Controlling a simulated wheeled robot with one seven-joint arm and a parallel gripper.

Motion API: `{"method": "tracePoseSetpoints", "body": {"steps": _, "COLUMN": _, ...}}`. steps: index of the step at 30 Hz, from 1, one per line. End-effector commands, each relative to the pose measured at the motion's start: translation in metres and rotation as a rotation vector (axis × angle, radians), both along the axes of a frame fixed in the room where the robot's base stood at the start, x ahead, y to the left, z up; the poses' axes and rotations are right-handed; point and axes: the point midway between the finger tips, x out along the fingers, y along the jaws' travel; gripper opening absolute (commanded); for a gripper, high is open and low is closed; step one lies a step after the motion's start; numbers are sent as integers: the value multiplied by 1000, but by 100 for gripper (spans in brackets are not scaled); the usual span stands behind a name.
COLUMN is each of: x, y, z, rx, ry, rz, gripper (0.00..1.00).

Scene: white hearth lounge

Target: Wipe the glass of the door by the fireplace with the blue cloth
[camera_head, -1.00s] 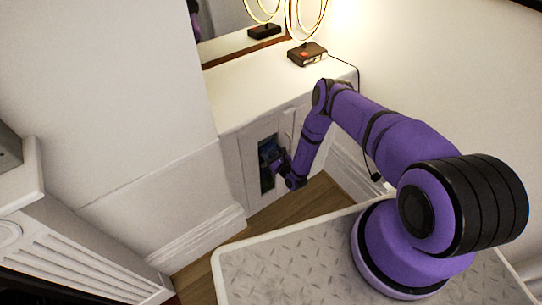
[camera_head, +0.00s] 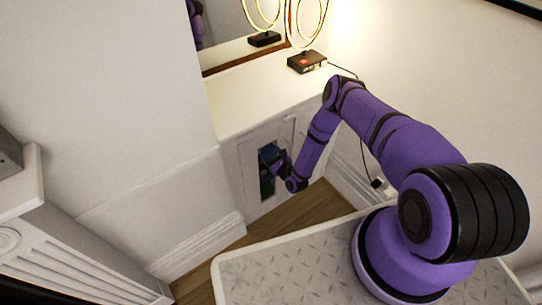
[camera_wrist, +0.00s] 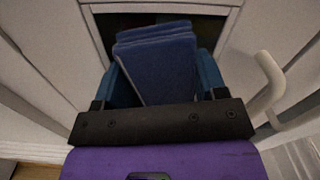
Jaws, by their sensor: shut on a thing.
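The blue cloth (camera_wrist: 158,68) is a folded pad held between the fingers of my gripper (camera_wrist: 160,85), which is shut on it. In the wrist view the cloth lies in front of the dark glass (camera_wrist: 105,22) of the small white door. Whether it touches the glass I cannot tell. In the head view my gripper (camera_head: 278,165) is at the dark glass pane (camera_head: 266,183), set in the white door (camera_head: 251,172) under the ledge. The cloth is mostly hidden there by my gripper. A white handle (camera_wrist: 268,80) stands out at the right in the wrist view.
A lamp with ring lights (camera_head: 307,61) stands on the white ledge (camera_head: 240,100), before a mirror. Its cord hangs down to the right wall. The white fireplace surround (camera_head: 75,250) is at the lower left. Wooden floor (camera_head: 285,217) shows below the door.

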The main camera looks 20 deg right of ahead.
Motion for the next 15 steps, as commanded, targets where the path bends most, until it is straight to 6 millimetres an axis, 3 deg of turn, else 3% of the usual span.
{"method": "tracePoseSetpoints", "body": {"steps": 15, "x": -2, "y": -1, "z": -31, "rx": 0, "ry": 1, "rz": -1, "gripper": 38}}
